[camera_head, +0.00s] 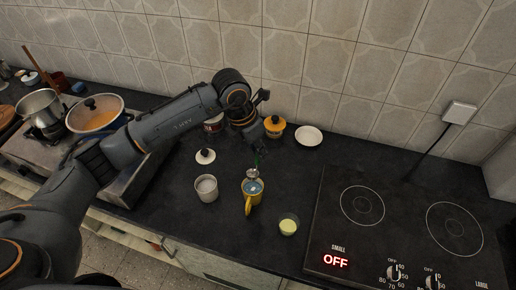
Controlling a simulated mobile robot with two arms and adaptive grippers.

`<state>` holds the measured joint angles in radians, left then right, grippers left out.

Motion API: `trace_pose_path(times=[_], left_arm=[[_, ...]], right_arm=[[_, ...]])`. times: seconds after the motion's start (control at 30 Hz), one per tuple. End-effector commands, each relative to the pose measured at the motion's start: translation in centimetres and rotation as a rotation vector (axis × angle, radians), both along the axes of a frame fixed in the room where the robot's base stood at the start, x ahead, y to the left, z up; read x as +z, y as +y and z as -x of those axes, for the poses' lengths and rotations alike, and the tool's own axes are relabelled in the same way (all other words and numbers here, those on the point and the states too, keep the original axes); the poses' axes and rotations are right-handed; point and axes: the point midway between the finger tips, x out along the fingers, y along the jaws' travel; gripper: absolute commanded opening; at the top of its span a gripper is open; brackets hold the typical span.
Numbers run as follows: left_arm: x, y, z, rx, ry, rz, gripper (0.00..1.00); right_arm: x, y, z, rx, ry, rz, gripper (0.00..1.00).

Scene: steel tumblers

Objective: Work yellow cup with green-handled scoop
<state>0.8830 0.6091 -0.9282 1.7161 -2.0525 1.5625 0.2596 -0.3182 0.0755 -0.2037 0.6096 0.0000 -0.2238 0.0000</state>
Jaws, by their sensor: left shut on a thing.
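The yellow cup (247,204) stands on the dark counter near the middle, with its handle toward the front edge. A bluish-grey content shows inside it. My left gripper (257,146) is above and just behind the cup, pointing down. It is shut on the green-handled scoop (258,161), whose handle is mostly hidden by the gripper. The scoop's metal bowl (252,173) is at the cup's back rim; I cannot tell whether it touches the cup. My right gripper is not in view.
A pale cup (206,188) stands left of the yellow cup, and a white lid (205,157) lies behind it. A small glass (288,225) is at right front. A yellow pot (274,128) and white saucer (309,136) are behind. A cooktop (405,230) fills the right.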

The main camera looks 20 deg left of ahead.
Motion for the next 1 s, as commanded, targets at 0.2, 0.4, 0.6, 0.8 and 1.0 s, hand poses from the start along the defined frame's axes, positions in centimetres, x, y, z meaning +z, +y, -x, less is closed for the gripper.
trace_pose_path(times=[0.2, 0.4, 0.6, 0.8, 1.0], left_arm=[[-2.2, 0.0, -0.7, 0.000, 0.000, 0.000, 0.00], [-4.1, 0.0, -0.7, 0.000, -0.001, -0.001, 0.00], [-5.8, 0.0, -0.4, -0.001, -0.001, -0.001, 0.00], [-7.6, 0.0, 0.0, -0.001, -0.001, -0.001, 0.00], [-9.3, 0.0, 0.3, -0.001, -0.001, -0.001, 0.00]], right_arm=[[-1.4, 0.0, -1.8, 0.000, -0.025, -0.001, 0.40], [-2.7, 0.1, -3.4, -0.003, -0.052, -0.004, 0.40], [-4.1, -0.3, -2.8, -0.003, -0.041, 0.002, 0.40], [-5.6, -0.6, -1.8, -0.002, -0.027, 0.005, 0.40], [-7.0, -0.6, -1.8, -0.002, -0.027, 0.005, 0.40]])
